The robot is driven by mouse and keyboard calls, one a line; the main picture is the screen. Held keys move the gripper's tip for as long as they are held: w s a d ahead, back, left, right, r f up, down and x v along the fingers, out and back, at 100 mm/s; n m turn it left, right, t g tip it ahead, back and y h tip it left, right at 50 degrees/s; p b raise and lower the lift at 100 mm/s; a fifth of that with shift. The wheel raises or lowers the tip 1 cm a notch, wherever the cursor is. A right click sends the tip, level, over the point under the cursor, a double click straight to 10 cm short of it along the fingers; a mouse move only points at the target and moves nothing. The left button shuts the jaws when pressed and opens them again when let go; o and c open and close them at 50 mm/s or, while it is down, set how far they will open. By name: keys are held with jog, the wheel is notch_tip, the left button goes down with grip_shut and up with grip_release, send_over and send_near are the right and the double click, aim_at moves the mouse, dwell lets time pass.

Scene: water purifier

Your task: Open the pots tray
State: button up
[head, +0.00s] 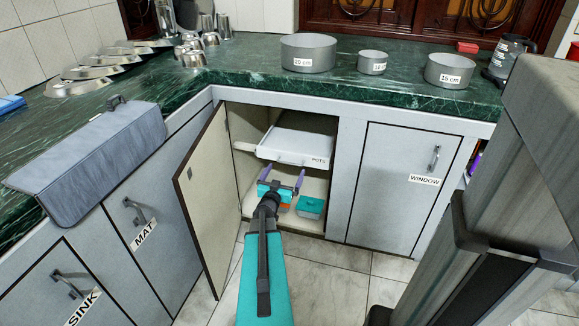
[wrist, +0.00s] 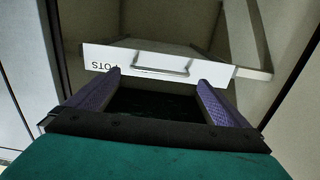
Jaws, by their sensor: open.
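The white pots tray (head: 297,144) sits on the upper level inside the open corner cabinet, its front labelled POTS. In the wrist view the tray (wrist: 205,72) shows its front with a grey bar handle (wrist: 160,65) in the middle. My gripper (head: 284,174) is open just in front of and below the tray front. In the wrist view its two purple fingers (wrist: 158,80) are spread apart on either side of the handle, with nothing between them. Whether the fingertips touch the tray front I cannot tell.
The cabinet door (head: 203,203) stands open on the left. A teal box (head: 310,207) lies on the cabinet floor, with an orange item beside it. Pots (head: 308,54) stand on the green counter (head: 245,77) above. The tiled floor (head: 335,285) in front is clear.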

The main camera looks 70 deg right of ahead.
aim_at(289, 163)
jog(key=shift+w+d+b, duration=0.15)
jog(key=shift+d+b, duration=0.5)
jog(key=shift+d, duration=2.5)
jog(key=c, duration=1.4)
jog(key=shift+a, duration=0.2)
